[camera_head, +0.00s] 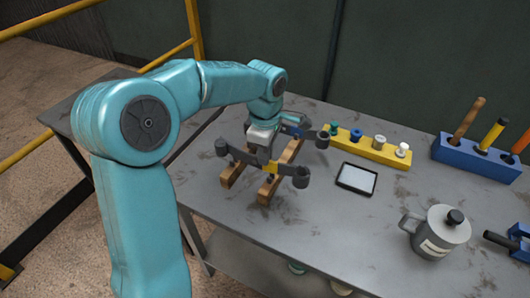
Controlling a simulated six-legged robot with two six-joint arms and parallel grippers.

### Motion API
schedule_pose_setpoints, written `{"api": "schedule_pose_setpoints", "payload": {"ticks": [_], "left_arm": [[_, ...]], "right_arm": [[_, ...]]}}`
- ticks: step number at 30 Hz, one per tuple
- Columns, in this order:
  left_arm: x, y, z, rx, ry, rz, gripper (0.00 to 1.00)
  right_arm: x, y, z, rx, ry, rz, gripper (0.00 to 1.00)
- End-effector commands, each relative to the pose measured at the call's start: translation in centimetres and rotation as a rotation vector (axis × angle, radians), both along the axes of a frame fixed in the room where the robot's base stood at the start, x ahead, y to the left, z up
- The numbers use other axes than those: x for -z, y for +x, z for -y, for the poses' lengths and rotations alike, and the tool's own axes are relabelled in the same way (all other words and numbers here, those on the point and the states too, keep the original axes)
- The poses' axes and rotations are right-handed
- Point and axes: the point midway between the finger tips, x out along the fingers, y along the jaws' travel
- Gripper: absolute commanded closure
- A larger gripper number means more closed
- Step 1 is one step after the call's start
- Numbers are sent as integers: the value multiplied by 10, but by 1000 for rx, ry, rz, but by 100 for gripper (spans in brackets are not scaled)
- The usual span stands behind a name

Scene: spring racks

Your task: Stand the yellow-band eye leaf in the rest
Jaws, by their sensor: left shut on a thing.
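My left gripper (263,143) is shut on the yellow-band eye leaf (285,173), a dark bar with a round eye at each end and a yellow band near its middle. The leaf lies across the wooden rest (269,187), whose two light-brown rails show below it. I cannot tell whether it touches the rails. A second dark leaf with a blue band (291,130) is just behind, with one eye (322,138) showing to the right; my gripper hides much of it. My right gripper is not in view.
A yellow strip (370,147) with several coloured knobs stands behind right. A grey can (438,233) and a blue block (475,158) with upright handles are farther right. The grey table (310,230) is clear in front.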

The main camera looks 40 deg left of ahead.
Motion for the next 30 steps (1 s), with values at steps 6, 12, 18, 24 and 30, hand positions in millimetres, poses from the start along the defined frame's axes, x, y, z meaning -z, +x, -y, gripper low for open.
{"api": "schedule_pose_setpoints", "payload": {"ticks": [6,12,18,24,30], "left_arm": [[6,0,0,-1,1,2,100],[11,0,0,-1,1,2,100],[13,0,0,-1,1,3,100],[13,0,0,-1,1,3,100],[13,0,0,-1,1,3,100]], "right_arm": [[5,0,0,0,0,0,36],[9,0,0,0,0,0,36],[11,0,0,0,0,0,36],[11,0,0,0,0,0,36],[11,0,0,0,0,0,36]]}}
